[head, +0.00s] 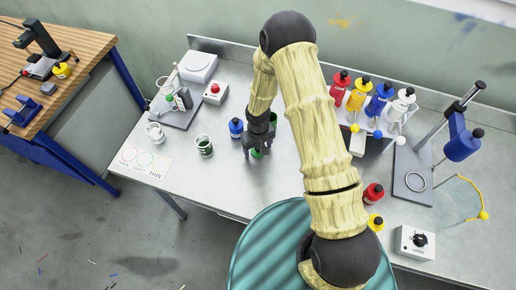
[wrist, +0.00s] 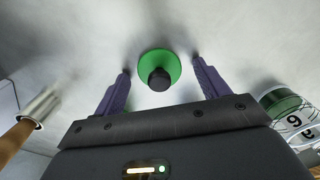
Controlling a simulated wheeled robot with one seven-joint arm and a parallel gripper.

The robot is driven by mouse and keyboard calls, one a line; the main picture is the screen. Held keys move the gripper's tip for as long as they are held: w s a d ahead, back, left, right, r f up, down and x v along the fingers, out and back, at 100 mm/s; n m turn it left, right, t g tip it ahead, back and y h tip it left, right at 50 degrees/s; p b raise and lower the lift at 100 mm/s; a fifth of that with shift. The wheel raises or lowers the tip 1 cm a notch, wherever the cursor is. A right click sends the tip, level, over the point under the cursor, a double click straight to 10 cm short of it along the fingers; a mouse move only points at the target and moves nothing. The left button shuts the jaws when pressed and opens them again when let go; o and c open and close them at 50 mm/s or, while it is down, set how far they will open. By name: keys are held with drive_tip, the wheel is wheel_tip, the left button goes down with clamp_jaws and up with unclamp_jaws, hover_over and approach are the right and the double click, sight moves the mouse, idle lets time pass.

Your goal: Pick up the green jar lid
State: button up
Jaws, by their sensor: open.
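The green jar lid (wrist: 146,61) is a round green disc with a dark knob, lying on the metal bench in the wrist view. My gripper (wrist: 161,67) is open, with one purple finger on each side of the lid and visible gaps between. In the head view only a small green part of the lid (head: 257,154) shows beneath my gripper (head: 259,147). A glass jar with green contents (head: 204,146) stands to the left; a jar marked 9 (wrist: 289,106) shows at right in the wrist view.
A blue bottle (head: 236,128) and a green bottle (head: 273,119) stand close to my gripper. A wooden-handled tool with a metal end (wrist: 38,108) is at left in the wrist view. Several coloured bottles (head: 357,94) stand on a rack at right.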

sight(258, 147)
drive_tip(key=shift+c, duration=0.2)
idle(0.3)
drive_tip(key=c, duration=1)
drive_tip(key=shift+r, duration=0.1)
wheel_tip(258, 147, up, 10)
drive_tip(key=shift+f+b, duration=0.1)
drive_tip(key=shift+b, duration=1.05)
drive_tip(key=shift+f, duration=0.1)
